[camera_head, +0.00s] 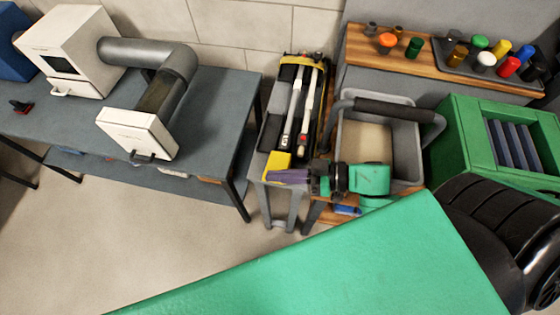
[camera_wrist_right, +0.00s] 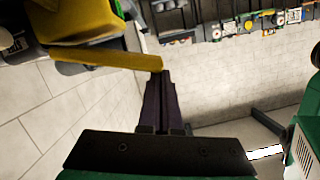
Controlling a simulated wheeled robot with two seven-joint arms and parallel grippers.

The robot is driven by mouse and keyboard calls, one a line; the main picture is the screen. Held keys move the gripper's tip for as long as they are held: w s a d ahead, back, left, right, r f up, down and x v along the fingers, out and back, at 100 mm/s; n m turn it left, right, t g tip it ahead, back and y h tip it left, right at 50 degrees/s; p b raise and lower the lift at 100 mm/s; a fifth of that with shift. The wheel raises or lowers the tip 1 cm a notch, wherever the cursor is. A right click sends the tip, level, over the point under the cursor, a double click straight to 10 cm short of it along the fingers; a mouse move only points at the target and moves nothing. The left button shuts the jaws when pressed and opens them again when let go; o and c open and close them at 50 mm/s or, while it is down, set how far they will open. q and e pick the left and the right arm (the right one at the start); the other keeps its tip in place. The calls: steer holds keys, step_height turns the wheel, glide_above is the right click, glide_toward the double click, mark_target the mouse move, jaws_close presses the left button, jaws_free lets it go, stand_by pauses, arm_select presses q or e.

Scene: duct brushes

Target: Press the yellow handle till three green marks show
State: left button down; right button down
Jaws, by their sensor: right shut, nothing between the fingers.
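The yellow handle (camera_head: 278,163) is at the near end of a narrow device with yellow and black parts (camera_head: 304,62) on a grey stand. In the right wrist view the yellow handle (camera_wrist_right: 105,57) runs across the upper left as a bar. My right gripper (camera_head: 270,177) is shut and empty, its dark purple fingers pointing left at the handle's near edge. In the wrist view the shut fingertips (camera_wrist_right: 158,76) are at the bar's right end; I cannot tell whether they touch. I make out no green marks. My left gripper is not in view.
A grey bin with a black carrying bar (camera_head: 385,108) stands right of the device. A wooden shelf (camera_head: 362,47) with a tray of coloured caps is behind. A blue-grey table (camera_head: 222,110) with a white duct box (camera_head: 140,130) stands left. Floor is open at lower left.

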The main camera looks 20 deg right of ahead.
steer(key=shift+s+a+f+n+t+h+p, duration=0.15)
steer(key=shift+s+f+n, duration=0.15)
steer(key=shift+f, duration=0.35)
steer(key=shift+s+a+f+n+t+h+p, duration=0.1)
steer(key=shift+s+a+f+n+p, duration=0.05)
steer(key=shift+f+n, duration=0.4)
steer(key=shift+s+a+f+n+t+h+p, duration=0.15)
steer(key=shift+s+f+n, duration=0.1)
steer(key=shift+f, duration=0.45)
steer(key=s+d+r+p, duration=0.5)
steer(key=d+r, duration=0.1)
steer(key=d, duration=0.2)
steer(key=shift+r+p, duration=0.25)
steer(key=shift+p, duration=0.05)
steer(key=shift+d, duration=0.1)
